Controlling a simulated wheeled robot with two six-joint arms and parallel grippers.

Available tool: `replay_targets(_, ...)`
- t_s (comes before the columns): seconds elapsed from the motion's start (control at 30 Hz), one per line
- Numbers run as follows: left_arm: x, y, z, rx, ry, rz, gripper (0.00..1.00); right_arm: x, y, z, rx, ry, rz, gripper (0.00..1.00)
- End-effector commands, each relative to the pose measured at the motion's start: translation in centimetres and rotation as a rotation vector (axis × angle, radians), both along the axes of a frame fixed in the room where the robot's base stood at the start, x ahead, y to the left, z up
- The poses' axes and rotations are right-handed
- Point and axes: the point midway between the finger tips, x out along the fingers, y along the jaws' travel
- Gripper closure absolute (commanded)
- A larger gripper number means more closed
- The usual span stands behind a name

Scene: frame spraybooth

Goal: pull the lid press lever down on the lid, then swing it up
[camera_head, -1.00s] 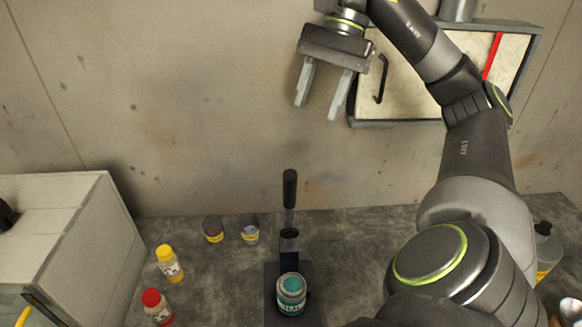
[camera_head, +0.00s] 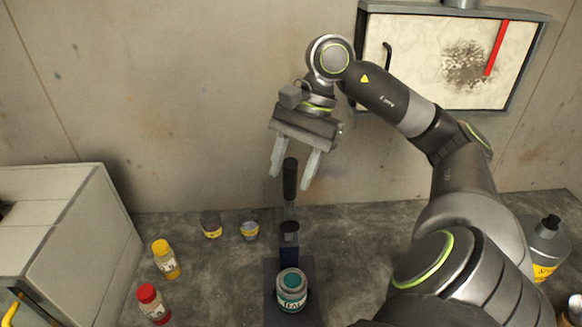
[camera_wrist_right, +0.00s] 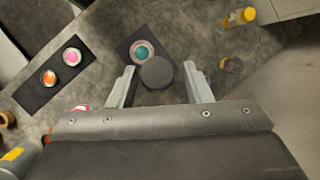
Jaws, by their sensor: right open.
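The lid press lever (camera_head: 290,180) stands upright with a black grip, rising from the press (camera_head: 288,240) on the bench. A jar with a teal lid (camera_head: 291,288) sits on the dark press base (camera_head: 312,312) in front of it. My right gripper (camera_head: 292,182) is open, its fingers pointing down on either side of the grip's top in the head view. In the right wrist view the round black end of the lever (camera_wrist_right: 157,73) shows between the open fingers (camera_wrist_right: 160,84), with the teal lid (camera_wrist_right: 141,50) just beyond. Contact is not visible. My left gripper is not in view.
Yellow-capped (camera_head: 166,258) and red-capped (camera_head: 153,303) bottles stand at left beside a pale box (camera_head: 75,225). Two small jars (camera_head: 211,225) are behind. A grey can (camera_head: 543,245) is at right. A framed panel (camera_head: 450,60) hangs on the back wall.

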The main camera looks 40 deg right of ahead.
Motion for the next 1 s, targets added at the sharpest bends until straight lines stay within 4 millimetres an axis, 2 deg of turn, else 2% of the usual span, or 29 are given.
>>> replay_targets(0.2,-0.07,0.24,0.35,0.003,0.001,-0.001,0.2,-0.04,0.43,-0.93,0.0,0.0,0.0,0.55)
replay_targets(0.43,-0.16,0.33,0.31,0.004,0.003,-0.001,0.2,-0.03,0.42,-0.96,0.0,-0.001,0.0,0.56)
replay_targets(0.77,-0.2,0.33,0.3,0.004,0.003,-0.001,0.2,-0.03,0.41,-0.93,0.0,-0.001,0.0,0.99)
replay_targets(1.0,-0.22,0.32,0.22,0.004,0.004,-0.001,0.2,-0.01,0.38,-0.96,-0.001,-0.002,-0.001,1.0)
